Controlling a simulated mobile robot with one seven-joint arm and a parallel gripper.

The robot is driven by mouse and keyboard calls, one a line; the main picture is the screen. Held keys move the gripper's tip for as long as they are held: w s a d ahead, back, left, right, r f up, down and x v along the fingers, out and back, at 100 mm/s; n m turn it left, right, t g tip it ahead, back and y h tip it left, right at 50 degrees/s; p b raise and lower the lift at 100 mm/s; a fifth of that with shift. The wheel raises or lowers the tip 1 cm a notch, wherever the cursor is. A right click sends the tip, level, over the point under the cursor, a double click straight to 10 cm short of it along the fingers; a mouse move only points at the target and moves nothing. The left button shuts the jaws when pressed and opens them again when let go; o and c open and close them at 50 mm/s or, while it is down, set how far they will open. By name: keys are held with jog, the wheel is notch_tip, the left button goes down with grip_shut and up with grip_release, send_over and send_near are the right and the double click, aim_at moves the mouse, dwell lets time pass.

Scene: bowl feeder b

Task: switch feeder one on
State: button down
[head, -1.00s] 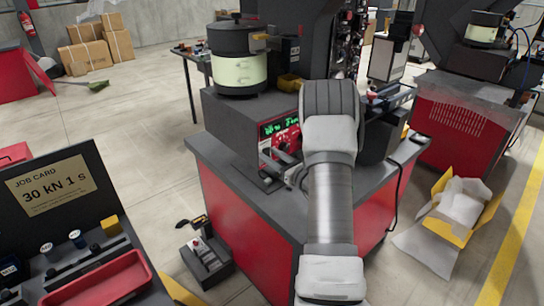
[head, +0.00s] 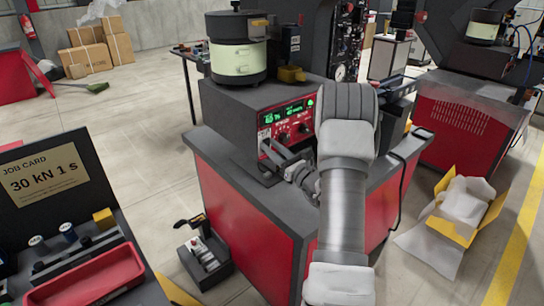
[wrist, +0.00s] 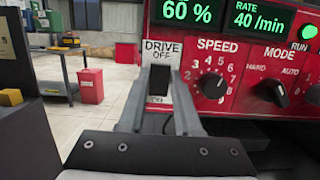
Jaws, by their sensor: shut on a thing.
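The feeder's red control panel (head: 285,122) faces me on the front of a dark box; a bowl (head: 238,62) stands on top. In the wrist view the panel shows a DRIVE label with OFF above a dark switch (wrist: 159,82). My gripper (wrist: 159,90) has one finger on each side of this switch and is shut on it. The fingers hide the switch's sides. In the head view my gripper (head: 272,152) reaches the panel's lower left. The displays read 60 % and 40/min. The round green RUN lamp (wrist: 308,31) looks lit.
The speed knob (wrist: 212,86) and mode knob (wrist: 270,90) sit close to the right of my fingers. A red-sided bench (head: 245,215) carries the feeder. A dark box with a lever (head: 205,258) stands on the floor at left. An open carton (head: 465,210) lies at right.

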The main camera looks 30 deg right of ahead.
jog(key=shift+t+b, duration=0.4)
jog(key=shift+b, duration=0.2)
jog(key=c, duration=0.6)
grip_release()
jog(key=shift+s+f, duration=0.1)
jog(key=v, duration=1.7)
jog(key=shift+s, duration=0.15)
